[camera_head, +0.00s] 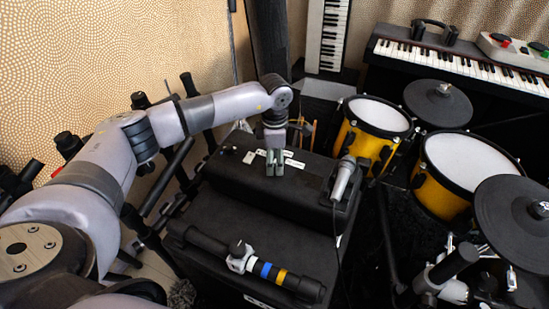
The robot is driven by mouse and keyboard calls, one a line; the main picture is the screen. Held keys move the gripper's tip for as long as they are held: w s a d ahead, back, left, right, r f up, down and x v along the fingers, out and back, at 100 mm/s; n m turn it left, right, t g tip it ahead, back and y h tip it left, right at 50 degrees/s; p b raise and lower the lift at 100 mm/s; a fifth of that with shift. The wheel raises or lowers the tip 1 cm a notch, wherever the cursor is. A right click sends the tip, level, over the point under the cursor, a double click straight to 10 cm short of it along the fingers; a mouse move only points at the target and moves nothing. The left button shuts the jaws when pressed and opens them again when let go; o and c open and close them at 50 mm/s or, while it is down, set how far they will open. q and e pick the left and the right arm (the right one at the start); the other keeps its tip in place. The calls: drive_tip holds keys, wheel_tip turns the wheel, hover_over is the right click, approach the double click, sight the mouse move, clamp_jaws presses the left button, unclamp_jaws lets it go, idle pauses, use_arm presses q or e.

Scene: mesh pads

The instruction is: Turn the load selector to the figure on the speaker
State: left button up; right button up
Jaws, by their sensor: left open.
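My left arm reaches in from the left, and my left gripper (274,170) points down over the top of a black amplifier-like box (235,185). The gripper is open, its grey fingertips close to the box's top near some small white labels (294,163). I cannot tell whether the fingers touch anything. A load selector cannot be made out; it may be hidden behind the gripper. No figure on a speaker is readable. A small white label (249,157) with a dark part beside it lies left of the gripper. My right gripper is not in view.
A silver microphone (342,180) with a cable rests at the box's right end. A black tube with blue and yellow bands (267,271) lies on the lower black case in front. Yellow drums (372,125) and black cymbal pads (441,103) crowd the right. Keyboards (470,66) stand behind.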

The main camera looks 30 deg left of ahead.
use_arm(q)
wheel_tip(320, 180, up, 12)
idle(0.6)
idle(0.5)
